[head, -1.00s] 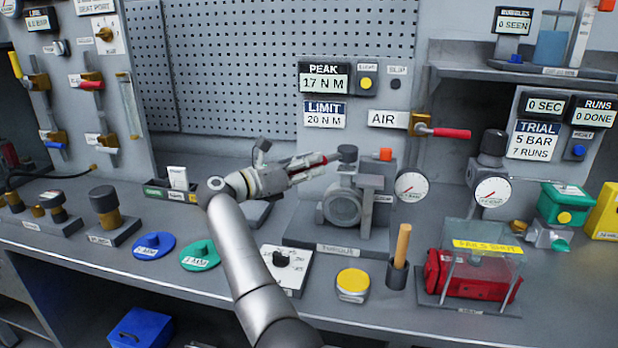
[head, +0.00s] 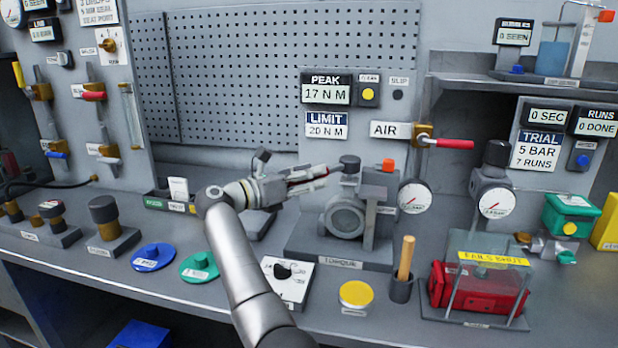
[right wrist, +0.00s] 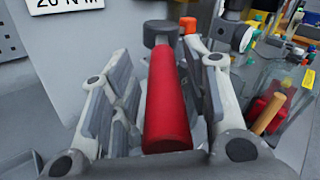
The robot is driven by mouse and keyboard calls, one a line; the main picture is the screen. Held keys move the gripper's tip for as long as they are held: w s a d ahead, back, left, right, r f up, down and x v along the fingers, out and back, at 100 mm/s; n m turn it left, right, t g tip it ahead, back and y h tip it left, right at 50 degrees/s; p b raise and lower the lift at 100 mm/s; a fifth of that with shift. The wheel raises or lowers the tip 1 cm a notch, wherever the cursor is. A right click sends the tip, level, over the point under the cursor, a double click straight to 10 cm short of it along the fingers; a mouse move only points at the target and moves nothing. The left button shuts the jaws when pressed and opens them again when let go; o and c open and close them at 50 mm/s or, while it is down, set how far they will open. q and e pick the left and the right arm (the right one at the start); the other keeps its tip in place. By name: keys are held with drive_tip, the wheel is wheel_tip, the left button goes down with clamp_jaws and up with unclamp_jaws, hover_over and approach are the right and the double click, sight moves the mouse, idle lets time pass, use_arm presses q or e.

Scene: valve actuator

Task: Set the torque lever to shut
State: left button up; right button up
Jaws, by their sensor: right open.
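The torque rig (head: 346,218) stands on the bench, a grey body with a dark round knob on top. Its lever has a red grip (right wrist: 168,100), which runs toward the camera in the right wrist view. In the head view only slivers of red show between my fingers. My right gripper (head: 318,177) reaches in beside the rig's top. Its jaws are open, with one finger on each side of the red grip. I cannot tell whether either finger touches it. My left gripper is in neither view.
A red button (head: 388,165) and a pressure gauge (head: 414,197) are close to the right of the rig. A wooden-handled tool (head: 405,258) stands upright in a cup in front. A selector dial (head: 288,280) and a yellow disc (head: 356,294) are on the bench nearer me.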

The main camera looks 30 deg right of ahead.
drive_tip(key=a, duration=0.7)
drive_tip(key=shift+s+a, duration=0.2)
drive_tip(key=shift+a, duration=0.05)
drive_tip(key=shift+c, duration=0.3)
